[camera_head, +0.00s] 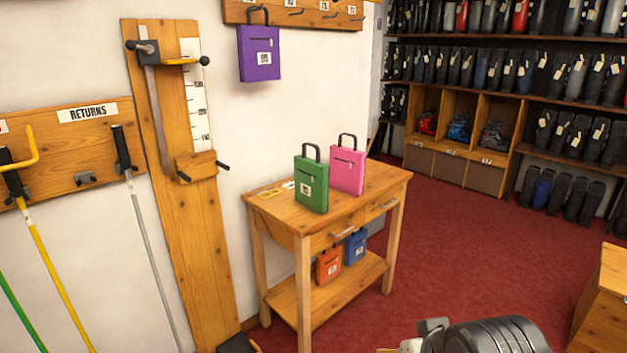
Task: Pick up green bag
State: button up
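The green bag (311,183) stands upright on the top of a small wooden table (380,188), with its black loop handle pointing up. It has a white label with a dark print on its front. A pink bag (347,170) stands just behind it to the right. Part of my arm, with what looks like my gripper (425,338), shows at the bottom edge, in front of the table and well apart from the green bag. Its fingers are mostly cut off by the frame, so its opening is unclear.
An orange bag (329,266) and a blue bag (355,246) stand on the table's lower shelf (315,308). A purple bag (259,53) hangs from a wall rack. A tall wooden measuring board (190,230) is left of the table. Red carpet (455,250) lies clear to the right.

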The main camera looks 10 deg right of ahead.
aim_at(311, 175)
jog(key=i+l+u, duration=0.35)
jog(key=i+l, duration=0.2)
jog(key=i, duration=0.3)
jog(key=i+l+u, duration=0.3)
jog(key=i+l, duration=0.45)
